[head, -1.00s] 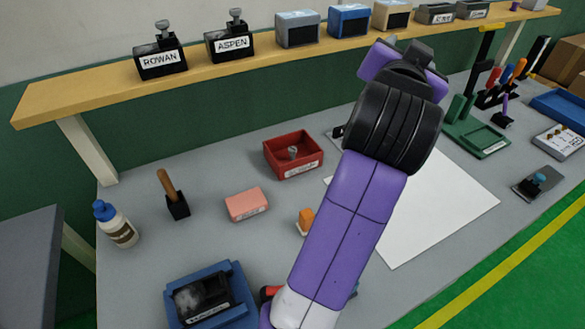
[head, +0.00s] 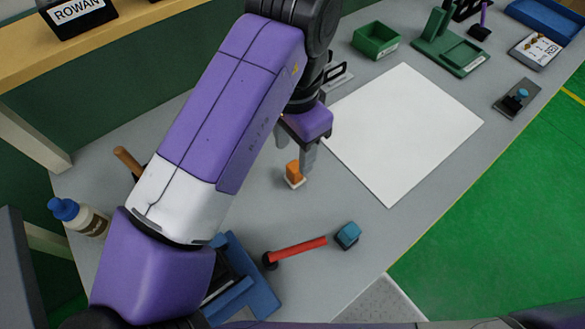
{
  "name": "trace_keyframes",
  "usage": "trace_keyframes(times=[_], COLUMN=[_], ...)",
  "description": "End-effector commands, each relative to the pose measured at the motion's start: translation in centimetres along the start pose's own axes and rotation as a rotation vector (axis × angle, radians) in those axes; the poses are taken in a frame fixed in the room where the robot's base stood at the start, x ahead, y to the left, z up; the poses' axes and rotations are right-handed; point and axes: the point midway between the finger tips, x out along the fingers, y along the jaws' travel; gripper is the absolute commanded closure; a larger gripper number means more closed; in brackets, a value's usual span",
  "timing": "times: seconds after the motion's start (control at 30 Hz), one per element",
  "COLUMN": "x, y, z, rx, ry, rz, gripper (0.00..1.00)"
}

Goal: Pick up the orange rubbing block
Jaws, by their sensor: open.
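The orange rubbing block (head: 293,169) stands on the grey bench in the head view, left of the white sheet. Its lower part is pale. My gripper (head: 306,158) points down just behind and above the block, with a grey finger close to the block's right side in the picture. The jaws are open and hold nothing that I can see. The other finger is partly hidden, and I cannot tell whether either finger touches the block.
A white sheet (head: 405,130) lies right of the block. A red-handled tool (head: 299,248) and a blue block (head: 347,235) lie in front. A green bin (head: 376,40) stands behind. A blue-capped bottle (head: 80,216) is at left. My arm hides the bench's middle left.

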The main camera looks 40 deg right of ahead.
Motion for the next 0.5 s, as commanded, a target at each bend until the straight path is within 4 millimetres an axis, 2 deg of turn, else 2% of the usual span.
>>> trace_keyframes(times=[0.5], x=[6.2], y=[-0.3], z=[-0.5], rx=[-0.003], ry=[0.003], rz=[-0.002], gripper=[0.49])
